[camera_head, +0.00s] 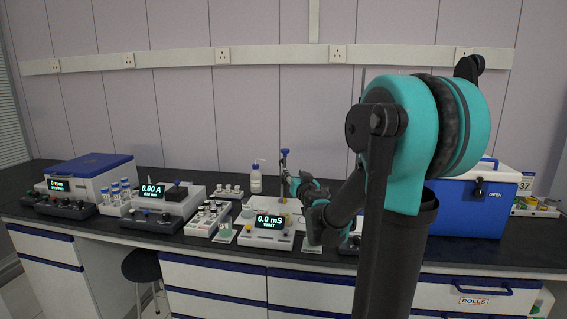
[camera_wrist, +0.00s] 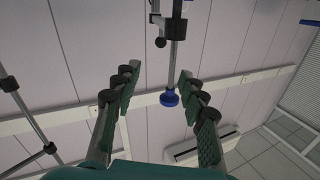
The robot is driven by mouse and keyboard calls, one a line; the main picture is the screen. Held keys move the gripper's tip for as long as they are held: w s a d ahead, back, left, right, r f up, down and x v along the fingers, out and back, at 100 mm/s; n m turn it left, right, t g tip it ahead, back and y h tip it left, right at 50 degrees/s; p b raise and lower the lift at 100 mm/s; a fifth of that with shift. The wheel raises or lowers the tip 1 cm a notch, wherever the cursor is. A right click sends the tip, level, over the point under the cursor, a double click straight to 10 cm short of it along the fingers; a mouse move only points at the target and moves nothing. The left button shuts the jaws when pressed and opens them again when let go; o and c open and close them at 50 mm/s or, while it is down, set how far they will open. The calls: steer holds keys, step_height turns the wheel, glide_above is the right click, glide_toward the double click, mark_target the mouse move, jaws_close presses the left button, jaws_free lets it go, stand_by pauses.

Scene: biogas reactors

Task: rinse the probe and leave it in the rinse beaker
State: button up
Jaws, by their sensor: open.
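A probe with a blue cap (camera_head: 284,151) stands upright at a stand behind the meter in the head view. In the wrist view its blue end (camera_wrist: 169,99) and grey shaft show between my fingers, with a dark clamp (camera_wrist: 160,20) beside the shaft. My gripper (camera_wrist: 155,85) is open around the line of the probe, with gaps on both sides; whether it is level with the cap is hard to tell. In the head view my gripper (camera_head: 297,184) is beside the stand. A small glass beaker (camera_head: 225,229) stands left of the meter (camera_head: 268,226), which reads "0.0 mS WAIT"; I cannot tell whether it is the rinse beaker.
A white wash bottle (camera_head: 256,178) stands behind the meter. Sample racks (camera_head: 209,218) and a device reading "0.00 A" (camera_head: 160,205) are to the left. A blue cool box (camera_head: 466,210) is at the right, partly behind my arm. Little bench is free near the stand.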

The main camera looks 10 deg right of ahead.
mark_target(284, 162)
steer(key=shift+y, duration=0.3)
steer(key=w, duration=0.5)
steer(key=w+a, duration=0.1)
steer(key=w, duration=1.1)
steer(key=shift+w+a+f, duration=0.1)
steer(key=shift+a+f, duration=0.15)
jaws_close()
